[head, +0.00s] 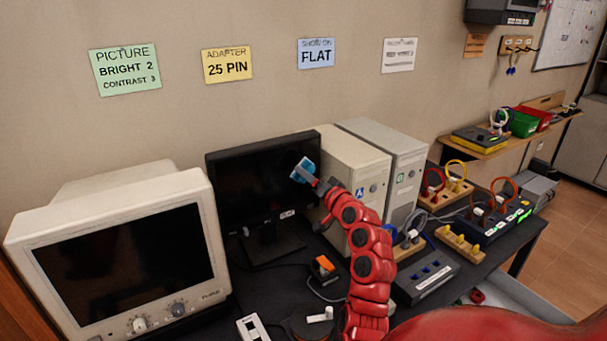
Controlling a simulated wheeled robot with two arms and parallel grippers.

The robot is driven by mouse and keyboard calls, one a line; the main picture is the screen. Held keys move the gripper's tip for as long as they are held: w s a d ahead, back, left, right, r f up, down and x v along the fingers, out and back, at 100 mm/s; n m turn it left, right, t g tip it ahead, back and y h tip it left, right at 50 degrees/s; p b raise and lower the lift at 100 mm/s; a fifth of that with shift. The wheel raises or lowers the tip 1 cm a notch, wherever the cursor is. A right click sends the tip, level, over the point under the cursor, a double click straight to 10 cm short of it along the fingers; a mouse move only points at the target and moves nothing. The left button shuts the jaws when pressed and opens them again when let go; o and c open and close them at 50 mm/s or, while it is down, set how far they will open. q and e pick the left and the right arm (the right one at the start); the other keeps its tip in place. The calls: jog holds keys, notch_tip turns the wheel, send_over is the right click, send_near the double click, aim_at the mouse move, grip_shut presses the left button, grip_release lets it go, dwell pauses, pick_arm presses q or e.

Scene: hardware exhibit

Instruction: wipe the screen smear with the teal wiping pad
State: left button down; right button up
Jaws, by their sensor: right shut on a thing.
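The teal wiping pad (298,173) is held in my right gripper (307,178), which is shut on it. The pad is at the right part of the black flat screen (250,172), in front of it or against it; I cannot tell whether it touches. My red right arm reaches up from the bottom of the head view. No smear can be made out on the dark screen, and the pad and gripper hide a part of its right side. My left gripper is not in view.
A beige CRT monitor (120,258) stands at the left. Two computer towers, one beige (350,165) and one grey (402,160), stand close right of the flat screen. An orange-topped item (323,266), cables and a dark switch box (427,277) lie on the black table.

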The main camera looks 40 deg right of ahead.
jog(key=shift+v, duration=1.2)
jog(key=v, duration=0.3)
jog(key=shift+f, duration=0.1)
